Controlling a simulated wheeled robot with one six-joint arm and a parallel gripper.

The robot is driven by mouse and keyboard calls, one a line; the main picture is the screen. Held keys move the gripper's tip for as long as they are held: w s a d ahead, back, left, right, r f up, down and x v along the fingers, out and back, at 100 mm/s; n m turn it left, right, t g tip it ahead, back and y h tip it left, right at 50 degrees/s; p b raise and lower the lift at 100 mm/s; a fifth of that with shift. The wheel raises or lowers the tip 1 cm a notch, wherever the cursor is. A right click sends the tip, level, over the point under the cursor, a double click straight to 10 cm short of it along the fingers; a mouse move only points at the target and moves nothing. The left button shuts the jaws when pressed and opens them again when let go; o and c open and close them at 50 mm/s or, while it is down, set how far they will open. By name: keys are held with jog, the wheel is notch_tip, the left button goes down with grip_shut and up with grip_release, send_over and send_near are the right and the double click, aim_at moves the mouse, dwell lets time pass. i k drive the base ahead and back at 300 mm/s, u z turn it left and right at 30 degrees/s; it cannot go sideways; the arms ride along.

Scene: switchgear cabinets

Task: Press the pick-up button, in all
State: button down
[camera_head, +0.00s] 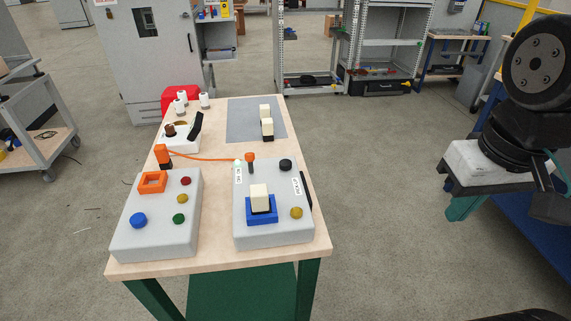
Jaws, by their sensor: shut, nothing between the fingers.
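Two grey control boxes stand on the wooden table. The left box (158,233) carries an orange square frame (153,182), a red button (186,181), a blue button (138,220) and a green button (179,218). The right box (273,234) carries a black round knob (285,165), a yellow button (296,212) and a blue square base (262,217) with a cream block (259,195) upright on it. Its two white labels are too small to read, so I cannot tell which button is pick-up. My gripper (463,208), with a teal finger visible, is shut and empty at the right, well away from the boxes.
Open floor lies between table and arm. A trolley (40,150) stands left.

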aim_at(284, 165)
jog(key=z, duration=2.8)
jog(key=k, duration=1.3)
jog(key=u, duration=2.35)
